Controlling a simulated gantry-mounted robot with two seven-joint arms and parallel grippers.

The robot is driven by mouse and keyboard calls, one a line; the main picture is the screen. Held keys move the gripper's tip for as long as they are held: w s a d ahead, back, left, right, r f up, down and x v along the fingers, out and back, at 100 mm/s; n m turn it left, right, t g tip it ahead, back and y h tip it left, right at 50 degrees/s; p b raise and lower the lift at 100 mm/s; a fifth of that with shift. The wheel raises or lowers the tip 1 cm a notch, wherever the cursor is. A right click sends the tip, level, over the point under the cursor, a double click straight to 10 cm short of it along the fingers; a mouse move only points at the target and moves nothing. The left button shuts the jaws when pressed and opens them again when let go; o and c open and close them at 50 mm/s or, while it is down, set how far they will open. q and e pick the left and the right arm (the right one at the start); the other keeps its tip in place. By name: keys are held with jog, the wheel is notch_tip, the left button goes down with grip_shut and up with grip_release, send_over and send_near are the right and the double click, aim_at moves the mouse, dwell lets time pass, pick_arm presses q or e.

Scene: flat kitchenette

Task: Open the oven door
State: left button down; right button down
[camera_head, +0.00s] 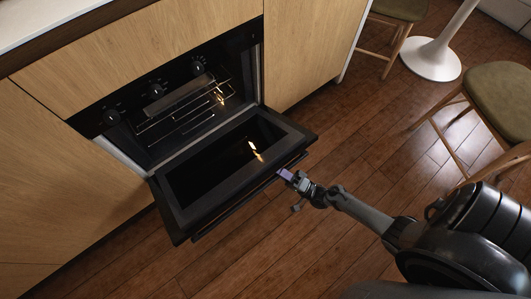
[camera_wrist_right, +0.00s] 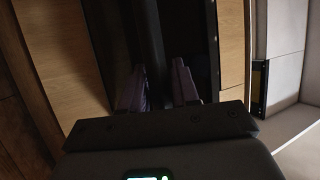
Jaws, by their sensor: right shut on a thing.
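The oven door (camera_head: 225,165) is swung far down and stands wide open below the oven cavity (camera_head: 185,112) in the head view. A dark handle bar (camera_head: 245,200) runs along its outer edge. My right gripper (camera_head: 286,175) reaches in from the lower right and is shut on the handle near its right end. In the right wrist view, the purple fingertips (camera_wrist_right: 160,88) sit on either side of a dark bar, but the view is dim. My left gripper is not in view.
Wooden cabinet fronts (camera_head: 310,45) flank the oven, with a countertop (camera_head: 50,20) at the upper left. A stool (camera_head: 500,95) and a white table base (camera_head: 431,58) stand at the right. The wooden floor (camera_head: 300,250) before the door is clear.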

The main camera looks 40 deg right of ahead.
jog(key=shift+n+t+y, duration=0.4)
jog(key=shift+n+t, duration=0.1)
jog(key=shift+t, duration=0.1)
jog(key=f+b, duration=0.1)
jog(key=f, duration=0.1)
jog(key=s+f+b, duration=0.1)
jog(key=f, duration=0.2)
jog(key=shift+b, duration=0.35)
jog(key=c, duration=1.2)
grip_release()
jog(key=shift+o, duration=0.8)
jog(key=shift+s, duration=0.3)
